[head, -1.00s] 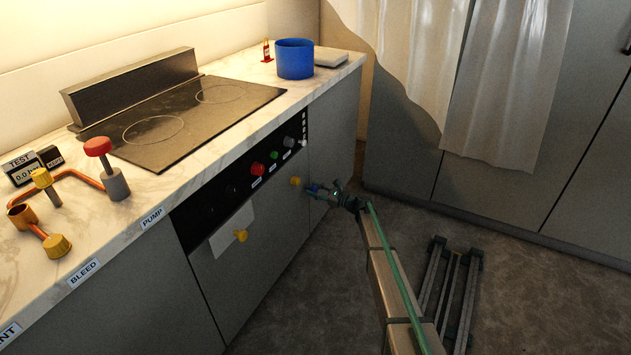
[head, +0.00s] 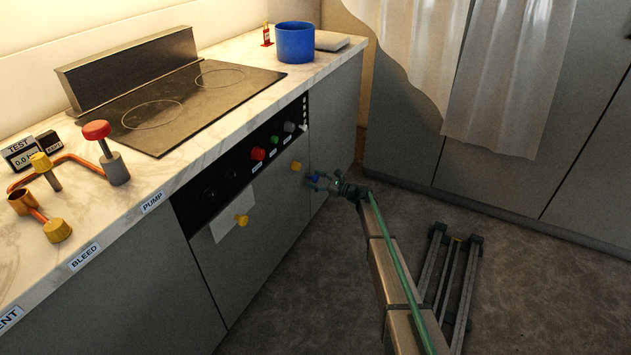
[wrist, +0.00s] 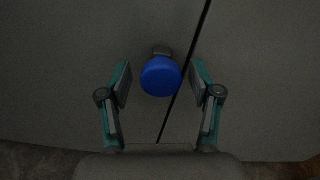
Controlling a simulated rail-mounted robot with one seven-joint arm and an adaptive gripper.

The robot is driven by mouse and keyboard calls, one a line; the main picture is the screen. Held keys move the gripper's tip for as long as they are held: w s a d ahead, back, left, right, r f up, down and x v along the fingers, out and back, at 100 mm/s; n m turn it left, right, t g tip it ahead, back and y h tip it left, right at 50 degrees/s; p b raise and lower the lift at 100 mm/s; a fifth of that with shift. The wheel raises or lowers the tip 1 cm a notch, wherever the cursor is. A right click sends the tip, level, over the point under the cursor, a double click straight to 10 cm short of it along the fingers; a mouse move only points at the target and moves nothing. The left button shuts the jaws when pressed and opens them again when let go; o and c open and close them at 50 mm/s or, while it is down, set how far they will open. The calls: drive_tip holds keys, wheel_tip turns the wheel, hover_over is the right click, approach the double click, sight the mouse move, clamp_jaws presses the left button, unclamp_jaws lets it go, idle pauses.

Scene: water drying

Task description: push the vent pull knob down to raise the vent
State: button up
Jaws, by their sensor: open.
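A round blue knob (wrist: 161,76) on a short dark stem stands out from the grey cabinet front in the wrist view, just left of a dark door seam. It shows small in the head view (head: 315,179), partly among my fingers. My gripper (wrist: 161,84) is open, with one finger on each side of the knob and a gap to both. In the head view my gripper (head: 318,183) is close to the cabinet front, below and right of a yellow knob (head: 296,166). A dark upright panel (head: 128,66), likely the vent, stands raised behind the cooktop (head: 190,105).
Red, green and grey knobs line the black control strip (head: 235,180). Another yellow knob (head: 241,220) sits lower left. A blue pot (head: 295,43) stands on the counter (head: 330,62). A dark rail frame (head: 452,275) lies on the floor at right.

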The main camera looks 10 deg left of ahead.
drive_tip(key=v, duration=1.2)
drive_tip(key=shift+w, duration=0.1)
drive_tip(key=s+d+f+n+g+h, duration=0.25)
drive_tip(key=s+f+n, duration=0.35)
drive_tip(key=s, duration=0.8)
drive_tip(key=s+d+f+n+g+h, duration=0.3)
drive_tip(key=s+f, duration=0.4)
drive_tip(key=s, duration=0.6)
drive_tip(key=s+d+f+n+g+h, duration=0.25)
drive_tip(key=s+f+n+h, duration=0.35)
drive_tip(key=s, duration=0.8)
drive_tip(key=s+d+n+g+h, duration=0.2)
drive_tip(key=s+d, duration=0.2)
drive_tip(key=s, duration=0.9)
drive_tip(key=s+d+n+g+h, duration=0.15)
drive_tip(key=s+d, duration=0.25)
drive_tip(key=s, duration=1)
drive_tip(key=s+d+n+g+h, duration=0.1)
drive_tip(key=s+d+g+h, duration=0.2)
drive_tip(key=s, duration=1)
wheel_tip(320, 180, up, 15)
drive_tip(key=w+t+y+p, duration=0.1)
drive_tip(key=p, duration=1.4)
drive_tip(key=shift+w+d+f+p, duration=0.2)
drive_tip(key=shift+w+d+p, duration=0.15)
drive_tip(key=shift+d, duration=0.15)
